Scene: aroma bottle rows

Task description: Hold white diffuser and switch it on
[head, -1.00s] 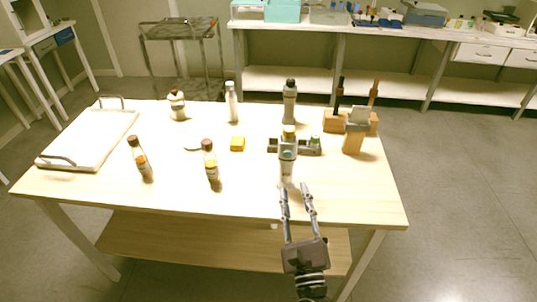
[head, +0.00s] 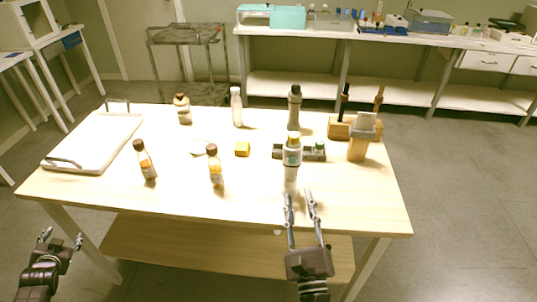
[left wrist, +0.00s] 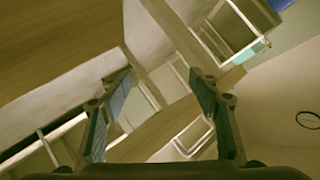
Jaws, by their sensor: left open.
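Several bottle-like items stand upright on the wooden table (head: 110,192). I cannot tell which is the white diffuser, and no switch is readable. My right gripper (head: 299,197) is open and empty, its fingertips just in front of the white cylinder, apart from it or barely touching. My left gripper (head: 62,239) is open and empty, off the table's front left corner; its spread fingers show in the left wrist view (left wrist: 158,90).
Two brown bottles (head: 146,164) (head: 215,172) stand on the front left half. A yellow block (head: 242,149) and a grey holder (head: 314,154) lie mid-table. A wooden block with a grey top (head: 360,146) is right. A white tray (head: 92,143) is left.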

